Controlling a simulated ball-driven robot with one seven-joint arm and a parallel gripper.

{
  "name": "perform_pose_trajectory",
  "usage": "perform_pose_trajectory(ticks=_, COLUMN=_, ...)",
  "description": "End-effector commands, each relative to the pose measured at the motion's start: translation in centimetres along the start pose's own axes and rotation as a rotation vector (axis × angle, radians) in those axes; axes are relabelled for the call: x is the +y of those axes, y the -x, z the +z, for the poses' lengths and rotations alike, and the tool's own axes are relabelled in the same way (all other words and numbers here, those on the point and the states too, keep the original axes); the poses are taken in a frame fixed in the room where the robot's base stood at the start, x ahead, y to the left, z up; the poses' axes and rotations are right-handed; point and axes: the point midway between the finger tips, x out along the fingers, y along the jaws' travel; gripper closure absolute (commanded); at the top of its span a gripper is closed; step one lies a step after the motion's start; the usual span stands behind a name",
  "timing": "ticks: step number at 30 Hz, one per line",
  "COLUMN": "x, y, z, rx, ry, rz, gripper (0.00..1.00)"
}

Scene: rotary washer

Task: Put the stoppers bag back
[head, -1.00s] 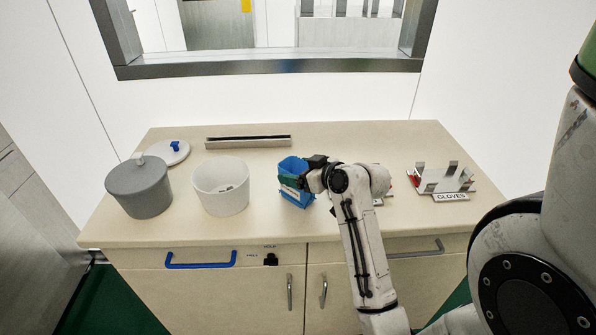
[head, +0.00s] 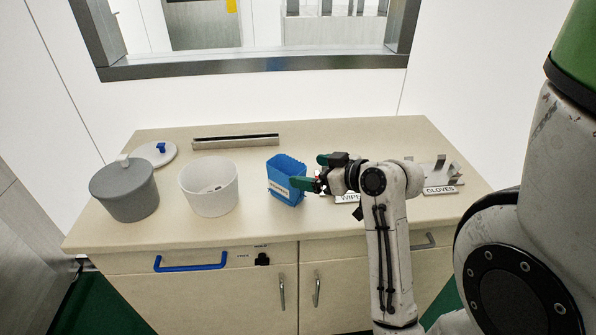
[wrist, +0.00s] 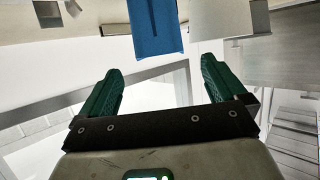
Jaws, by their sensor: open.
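The stoppers bag is a blue open-topped pouch (head: 287,172) with a white label on its front. It stands upright on the counter, right of the white tub. My gripper (head: 313,172) is open just to the right of the bag, with its green fingers apart and empty. In the wrist view the blue bag (wrist: 155,30) shows at the top, beyond the two spread green fingertips (wrist: 163,68). I cannot tell whether a fingertip touches it. My gripper and arm partly hide the wipes holder, whose label (head: 349,198) shows below.
A metal rail (head: 235,141) lies at the back. A gloves holder (head: 440,178) is at the right. The counter front (head: 200,230) is clear.

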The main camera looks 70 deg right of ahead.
Motion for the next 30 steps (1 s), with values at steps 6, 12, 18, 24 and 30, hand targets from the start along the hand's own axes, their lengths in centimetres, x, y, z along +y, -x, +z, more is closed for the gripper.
perform_pose_trajectory(ticks=6, x=0.0, y=2.5, z=0.0, rx=0.001, ry=0.000, rz=0.001, gripper=0.02)
perform_pose_trajectory(ticks=12, x=0.0, y=3.0, z=0.0, rx=-0.001, ry=0.000, rz=-0.001, gripper=0.02)
perform_pose_trajectory(ticks=18, x=0.0, y=3.0, z=0.0, rx=0.000, ry=0.000, rz=-0.001, gripper=0.02)
perform_pose_trajectory(ticks=24, x=0.0, y=3.0, z=0.0, rx=0.000, ry=0.000, rz=-0.001, gripper=0.02)
perform_pose_trajectory(ticks=30, x=0.0, y=3.0, z=0.0, rx=0.000, ry=0.000, rz=0.000, gripper=0.02)
